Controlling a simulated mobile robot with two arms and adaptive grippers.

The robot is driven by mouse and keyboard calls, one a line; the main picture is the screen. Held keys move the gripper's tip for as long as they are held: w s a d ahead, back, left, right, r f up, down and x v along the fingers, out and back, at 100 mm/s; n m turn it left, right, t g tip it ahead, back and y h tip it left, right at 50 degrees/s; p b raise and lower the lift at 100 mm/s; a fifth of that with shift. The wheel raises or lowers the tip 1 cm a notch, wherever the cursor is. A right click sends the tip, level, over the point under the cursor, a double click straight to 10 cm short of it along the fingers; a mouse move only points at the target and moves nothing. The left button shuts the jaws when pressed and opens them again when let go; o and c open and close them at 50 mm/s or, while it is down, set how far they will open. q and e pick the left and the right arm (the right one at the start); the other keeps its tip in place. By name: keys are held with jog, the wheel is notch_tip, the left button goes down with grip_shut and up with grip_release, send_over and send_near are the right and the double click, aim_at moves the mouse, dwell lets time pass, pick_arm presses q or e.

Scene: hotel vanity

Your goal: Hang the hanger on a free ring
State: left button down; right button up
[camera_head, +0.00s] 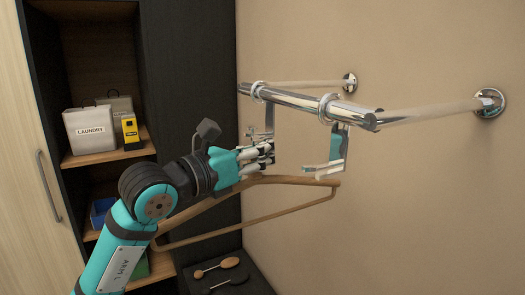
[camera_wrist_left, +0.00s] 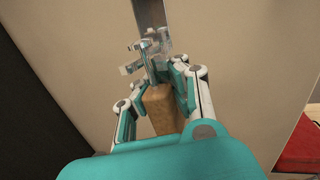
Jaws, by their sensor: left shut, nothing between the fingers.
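A wooden hanger (camera_head: 290,181) with a lower crossbar is just below my left gripper (camera_head: 262,153). The gripper's fingers are shut with nothing between them, close to the hanger's top. In the left wrist view, the hanger's wood (camera_wrist_left: 157,108) shows by the fingers, under metal parts (camera_wrist_left: 148,55). Two rings are on the chrome rail: a left ring (camera_head: 258,91) above the gripper and a right ring (camera_head: 327,107). A bent metal holder (camera_head: 338,160) hangs from the right ring and carries no hanger. The fingers hide whether the hanger's top sits in the left ring's holder.
The chrome rail (camera_head: 295,99) is carried by two wall arms. A dark shelf unit on the left holds a laundry box (camera_head: 90,130) and a yellow box (camera_head: 131,130). Two brushes (camera_head: 228,263) lie low down. The wall right of the hanger is bare.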

pick_arm(q)
jog(key=shift+w+d, duration=0.55)
jog(key=shift+d, duration=0.35)
dwell(0.5)
jog(key=shift+f+b, duration=0.5)
jog(key=shift+b, duration=0.35)
dwell(1.2)
jog(key=c, duration=1.4)
grip_release()
